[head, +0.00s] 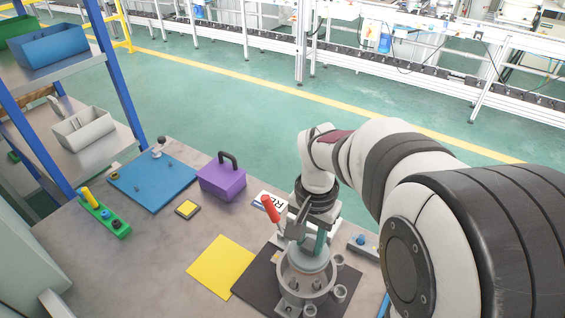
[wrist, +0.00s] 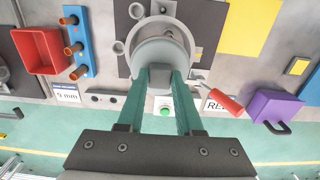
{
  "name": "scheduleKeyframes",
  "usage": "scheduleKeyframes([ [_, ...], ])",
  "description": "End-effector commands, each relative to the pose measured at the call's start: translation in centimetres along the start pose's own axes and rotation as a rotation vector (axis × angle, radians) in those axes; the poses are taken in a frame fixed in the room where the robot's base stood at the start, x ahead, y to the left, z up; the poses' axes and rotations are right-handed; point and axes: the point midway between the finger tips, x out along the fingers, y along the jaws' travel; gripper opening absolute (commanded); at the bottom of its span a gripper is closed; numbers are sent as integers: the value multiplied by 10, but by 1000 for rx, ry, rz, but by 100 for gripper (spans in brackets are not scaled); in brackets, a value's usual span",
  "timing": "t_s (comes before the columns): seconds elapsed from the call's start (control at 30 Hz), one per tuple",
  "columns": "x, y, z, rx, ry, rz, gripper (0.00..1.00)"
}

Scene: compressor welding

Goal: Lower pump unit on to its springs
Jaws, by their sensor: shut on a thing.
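The pump unit (head: 303,259) is a pale grey round body with a small block on top. My gripper (head: 311,241) has teal fingers and is shut on that block from above; the wrist view also shows my gripper (wrist: 160,78) on the pump unit (wrist: 157,52). The pump unit is over the open grey shell (head: 303,294), which has round lugs around it. Posts that may be the springs (head: 294,284) show inside the shell below the unit. I cannot tell whether the unit touches them.
The shell stands on a dark mat (head: 252,283). A red-handled clamp (head: 270,209) is close beside my gripper. A purple box (head: 222,182), yellow sheet (head: 222,264) and blue mat (head: 150,182) lie left. A red bin (wrist: 40,50) and blue rack (wrist: 79,40) show in the wrist view.

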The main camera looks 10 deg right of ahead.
Motion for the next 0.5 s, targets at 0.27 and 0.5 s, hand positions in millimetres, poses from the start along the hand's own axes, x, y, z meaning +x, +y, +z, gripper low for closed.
scheduleKeyframes([
  [0.27, 38, 0, 1, 0, -2, 2, 0],
  [0.5, 66, 0, 0, 0, 0, 1, 0],
])
